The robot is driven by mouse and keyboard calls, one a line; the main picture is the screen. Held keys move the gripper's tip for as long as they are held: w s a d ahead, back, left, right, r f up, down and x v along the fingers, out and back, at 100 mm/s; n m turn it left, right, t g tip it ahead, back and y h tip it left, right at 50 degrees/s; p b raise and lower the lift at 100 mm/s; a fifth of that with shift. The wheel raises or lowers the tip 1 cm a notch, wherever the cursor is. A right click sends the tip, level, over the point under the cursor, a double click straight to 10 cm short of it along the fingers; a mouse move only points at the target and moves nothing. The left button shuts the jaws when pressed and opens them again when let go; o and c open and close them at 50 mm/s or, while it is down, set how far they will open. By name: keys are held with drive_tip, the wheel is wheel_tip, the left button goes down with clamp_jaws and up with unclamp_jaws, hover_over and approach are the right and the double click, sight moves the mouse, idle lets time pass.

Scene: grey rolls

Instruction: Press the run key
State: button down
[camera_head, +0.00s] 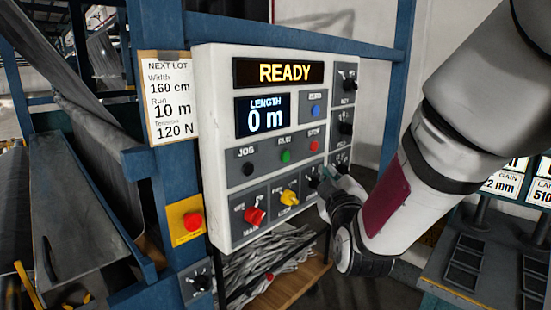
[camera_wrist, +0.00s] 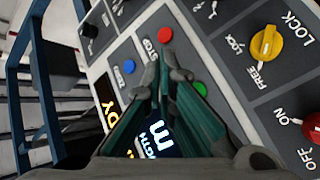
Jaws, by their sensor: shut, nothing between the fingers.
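The green run key (camera_head: 285,156) sits on a white control panel (camera_head: 215,190), between the black jog key (camera_head: 248,168) and the red stop key (camera_head: 314,146). My gripper (camera_head: 325,180) is in front of the panel's lower right, to the right of and below the run key. In the wrist view my gripper (camera_wrist: 161,68) is shut and empty, its tips pointing toward the panel near the red stop key (camera_wrist: 165,35). I cannot tell the gap between tips and panel.
The display (camera_head: 278,72) reads READY and the length display (camera_head: 262,115) reads 0 m. A blue key (camera_head: 315,110), a red main switch (camera_head: 254,216) and a yellow lock knob (camera_head: 289,198) are nearby. A lot card (camera_head: 170,98) hangs left. A blue frame (camera_head: 180,160) borders the panel.

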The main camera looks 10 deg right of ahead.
sight(286, 156)
drive_tip(key=shift+w, duration=0.1)
drive_tip(key=w+a+b, duration=0.1)
drive_tip(key=w+a, duration=0.4)
drive_tip(key=w, duration=0.2)
drive_tip(key=shift+b, duration=0.35)
drive_tip(key=shift+a, duration=0.15)
idle(1.4)
drive_tip(key=shift+w+a, duration=0.2)
drive_tip(key=shift+w, duration=0.1)
drive_tip(key=shift+w+a+b, duration=0.25)
drive_tip(key=shift+w+b, duration=0.05)
drive_tip(key=shift+w, duration=0.05)
idle(0.7)
idle(0.4)
drive_tip(key=shift+s+d, duration=0.5)
drive_tip(key=shift+s, duration=0.2)
